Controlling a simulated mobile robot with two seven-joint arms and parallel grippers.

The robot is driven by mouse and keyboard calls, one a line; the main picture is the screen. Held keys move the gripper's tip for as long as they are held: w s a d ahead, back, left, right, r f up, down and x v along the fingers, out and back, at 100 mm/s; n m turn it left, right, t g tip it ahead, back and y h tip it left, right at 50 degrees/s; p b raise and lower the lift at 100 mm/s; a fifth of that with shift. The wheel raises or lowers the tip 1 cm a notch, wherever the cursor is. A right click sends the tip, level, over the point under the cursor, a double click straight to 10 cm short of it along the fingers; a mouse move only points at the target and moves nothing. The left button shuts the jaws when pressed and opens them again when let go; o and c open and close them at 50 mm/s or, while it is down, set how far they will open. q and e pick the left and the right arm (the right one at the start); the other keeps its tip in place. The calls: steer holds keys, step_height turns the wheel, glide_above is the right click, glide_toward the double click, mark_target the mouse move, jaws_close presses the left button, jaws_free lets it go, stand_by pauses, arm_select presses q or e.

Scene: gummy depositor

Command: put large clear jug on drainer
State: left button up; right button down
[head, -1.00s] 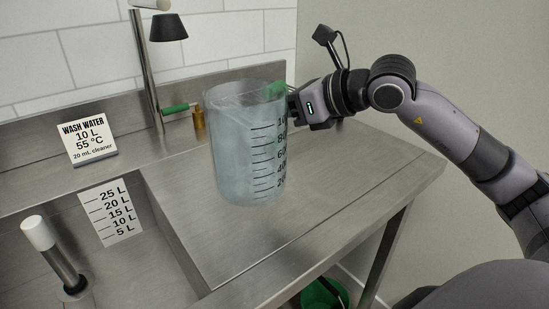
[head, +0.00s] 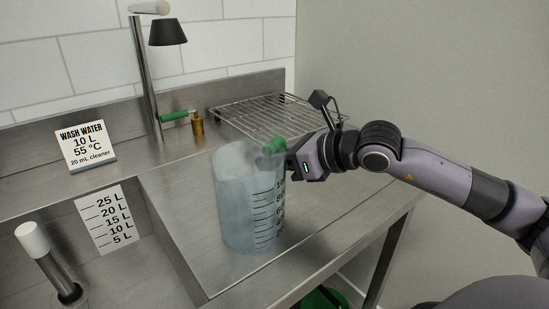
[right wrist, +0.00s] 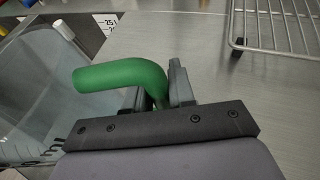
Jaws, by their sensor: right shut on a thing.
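The large clear jug (head: 247,205) has dark measuring marks and is upright over the steel worktop, in front of the drainer. Whether its base touches the top I cannot tell. My right gripper (head: 290,160) is shut on the jug's green handle (head: 272,147). In the right wrist view the green handle (right wrist: 122,77) sits at the fingers (right wrist: 168,88), with the clear wall of the jug (right wrist: 60,85) to the left. The drainer, a wire rack (head: 270,112), lies at the back of the worktop and looks empty; its corner (right wrist: 275,30) shows at the upper right. My left gripper is not in view.
A sink with a level scale (head: 109,218) and a standing pipe (head: 50,258) is at the left. A wash water sign (head: 86,147) and a tap (head: 150,75) with a green lever stand behind. Bare worktop (head: 320,215) lies right of the jug.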

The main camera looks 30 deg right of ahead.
steer(key=shift+f, duration=0.15)
steer(key=c, duration=1)
jaws_free()
steer(key=shift+o, duration=0.2)
steer(key=shift+r, duration=0.2)
steer(key=shift+s+d+b, duration=0.35)
steer(key=shift+s, duration=0.05)
steer(key=shift+b+v, duration=0.45)
steer(key=shift+v, duration=0.35)
steer(key=b+v, duration=0.3)
steer(key=v, duration=0.6)
steer(key=shift+s+r+b, duration=0.15)
steer(key=shift+r+b, duration=0.15)
steer(key=shift+b, duration=0.1)
